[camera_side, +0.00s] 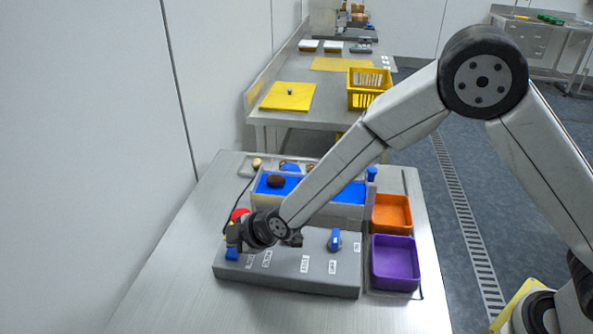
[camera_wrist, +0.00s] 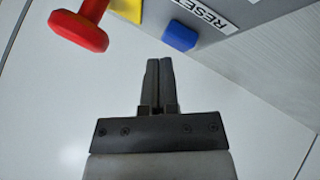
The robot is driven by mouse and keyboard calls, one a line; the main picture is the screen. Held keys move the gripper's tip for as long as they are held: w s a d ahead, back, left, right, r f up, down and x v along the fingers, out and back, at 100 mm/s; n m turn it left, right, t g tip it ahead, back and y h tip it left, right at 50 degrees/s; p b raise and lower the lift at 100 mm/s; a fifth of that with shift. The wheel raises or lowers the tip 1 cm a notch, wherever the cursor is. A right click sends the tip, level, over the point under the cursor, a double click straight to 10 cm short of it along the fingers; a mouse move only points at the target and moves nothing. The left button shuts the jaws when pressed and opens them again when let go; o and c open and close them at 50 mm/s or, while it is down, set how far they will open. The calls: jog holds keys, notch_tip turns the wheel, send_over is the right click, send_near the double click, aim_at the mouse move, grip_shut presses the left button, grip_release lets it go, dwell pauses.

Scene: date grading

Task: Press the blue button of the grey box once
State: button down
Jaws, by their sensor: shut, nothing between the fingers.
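The grey box (camera_side: 290,276) sits on the metal table, with labels along its top. The blue button (camera_side: 232,254) is at its left end; in the wrist view the blue button (camera_wrist: 180,36) is a small block beside a label reading RESET. My gripper (camera_side: 235,238) is low over the box's left end, behind the blue button in the side view. In the wrist view my gripper (camera_wrist: 160,62) is shut and empty, its tips just below and left of the button in the picture. I cannot tell the height gap; no contact shows.
A red mushroom button (camera_wrist: 80,28) on a yellow collar (camera_wrist: 126,9) stands close to the left of the fingers in the wrist view. A blue knob (camera_side: 335,240) is farther right on the box. Orange (camera_side: 392,213) and purple (camera_side: 395,263) trays stand right of it.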

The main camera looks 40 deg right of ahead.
jog(key=shift+f, duration=0.8)
dwell(1.2)
jog(key=shift+r, duration=0.9)
jog(key=shift+r, duration=0.1)
jog(key=shift+r, duration=2.4)
jog(key=shift+d, duration=0.1)
